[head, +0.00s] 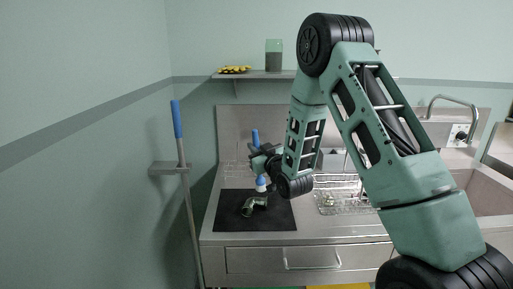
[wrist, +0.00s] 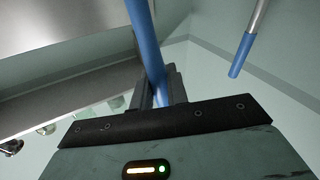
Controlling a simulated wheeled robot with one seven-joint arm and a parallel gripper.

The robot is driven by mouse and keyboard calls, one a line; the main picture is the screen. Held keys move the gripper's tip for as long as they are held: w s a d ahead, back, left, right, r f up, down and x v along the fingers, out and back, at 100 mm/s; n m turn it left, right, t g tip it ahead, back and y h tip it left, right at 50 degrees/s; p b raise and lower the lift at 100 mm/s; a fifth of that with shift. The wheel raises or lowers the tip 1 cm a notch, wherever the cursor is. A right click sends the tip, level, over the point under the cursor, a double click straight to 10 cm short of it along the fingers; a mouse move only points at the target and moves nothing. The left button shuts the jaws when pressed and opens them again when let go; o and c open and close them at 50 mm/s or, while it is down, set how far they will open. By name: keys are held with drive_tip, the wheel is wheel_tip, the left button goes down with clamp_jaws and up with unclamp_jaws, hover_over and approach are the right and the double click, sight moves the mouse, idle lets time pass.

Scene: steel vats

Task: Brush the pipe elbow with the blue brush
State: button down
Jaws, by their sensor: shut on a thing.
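The blue brush (head: 255,137) is held upright in my gripper (head: 264,160), with its blue handle sticking up and its blue and white head (head: 261,184) pointing down. In the wrist view my gripper (wrist: 160,88) is shut around the blue brush handle (wrist: 146,40). The grey-green pipe elbow (head: 249,207) lies on a black mat (head: 277,219) on the steel counter. The brush head is just above the elbow's upper right end. I cannot tell whether they touch.
A blue-handled pole (head: 176,120) leans by a wall bracket at left and also shows in the wrist view (wrist: 242,55). A wire rack (head: 339,203) stands right of the mat. A shelf (head: 256,75) holds bananas (head: 234,70) and a jar (head: 273,56).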

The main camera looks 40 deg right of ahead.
drive_tip(key=shift+f+b, duration=1.4)
drive_tip(key=shift+b, duration=0.15)
idle(0.4)
drive_tip(key=shift+s+a, duration=0.1)
drive_tip(key=shift+a, duration=0.05)
drive_tip(key=shift+b, duration=0.75)
drive_tip(key=shift+f+b, duration=0.25)
drive_tip(key=shift+b, duration=0.65)
drive_tip(key=shift+s+a+r+b, duration=0.15)
drive_tip(key=shift+s+a+b, duration=0.2)
drive_tip(key=shift+s+a, duration=0.55)
idle(0.5)
